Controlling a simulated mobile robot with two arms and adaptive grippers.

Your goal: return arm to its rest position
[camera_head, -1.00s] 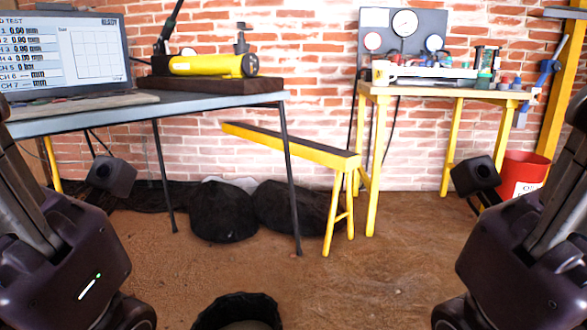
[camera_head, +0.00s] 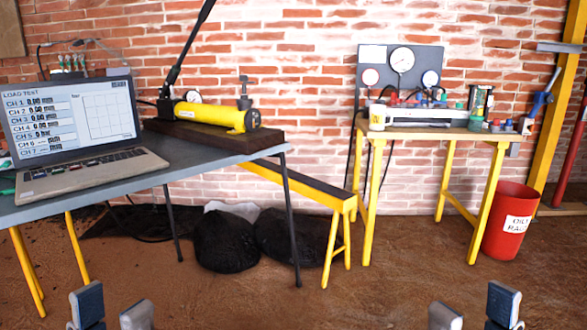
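My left gripper (camera_head: 113,311) shows at the bottom edge, left of the middle. Only its two grey fingertips are in view, pointing up, with a gap between them. My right gripper (camera_head: 473,311) shows at the bottom edge, right of the middle, also as two fingertips with a gap. Nothing shows between either pair. Both grippers appear in front of the bare floor, clear of the tables. The arms and the gripper bodies are below the frame.
A grey table (camera_head: 190,172) at left bears a laptop (camera_head: 70,125) and a yellow hydraulic pump (camera_head: 215,114). A yellow trestle (camera_head: 320,187), black bags (camera_head: 225,240), a wooden bench (camera_head: 440,132) with gauges and a red bin (camera_head: 510,222) stand behind. The central floor is clear.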

